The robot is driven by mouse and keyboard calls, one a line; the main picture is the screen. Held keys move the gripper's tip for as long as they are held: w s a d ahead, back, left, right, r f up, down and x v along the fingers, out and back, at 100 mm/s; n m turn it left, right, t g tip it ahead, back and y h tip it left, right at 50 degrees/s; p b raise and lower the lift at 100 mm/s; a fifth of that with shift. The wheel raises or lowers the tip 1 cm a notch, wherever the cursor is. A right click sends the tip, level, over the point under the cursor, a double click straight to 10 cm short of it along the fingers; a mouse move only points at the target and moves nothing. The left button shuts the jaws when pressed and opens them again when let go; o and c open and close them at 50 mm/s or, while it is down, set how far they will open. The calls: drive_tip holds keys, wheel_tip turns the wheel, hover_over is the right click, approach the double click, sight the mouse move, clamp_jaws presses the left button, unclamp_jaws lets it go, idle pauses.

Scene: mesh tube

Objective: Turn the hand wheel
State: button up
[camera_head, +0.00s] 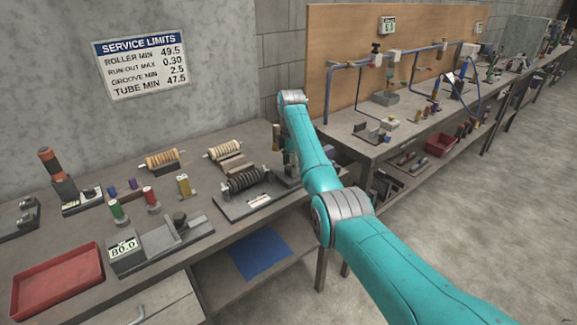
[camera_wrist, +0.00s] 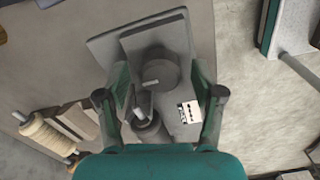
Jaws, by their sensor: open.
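In the wrist view, a dark grey round part (camera_wrist: 155,73) with a pale bar on its top, which looks like the hand wheel, sits on a grey block (camera_wrist: 160,35). A short upright grey post (camera_wrist: 145,103) stands below it in the picture. My gripper (camera_wrist: 160,95) is open, with one finger on each side of the round part and the post. I cannot tell whether either finger touches anything. In the head view, my arm and gripper cover most of this fixture (camera_head: 287,176) at the bench's right end.
A white label (camera_wrist: 189,112) lies beside the post. Wound rollers (camera_head: 162,158) and a dark ribbed roller (camera_head: 245,180) stand left of the fixture on the bench. A red tray (camera_head: 57,281) lies at the bench's left front. A second bench (camera_head: 345,142) stands at the right, across a gap.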

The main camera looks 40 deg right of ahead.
drive_tip(key=c, duration=1.1)
drive_tip(key=shift+c, duration=0.2)
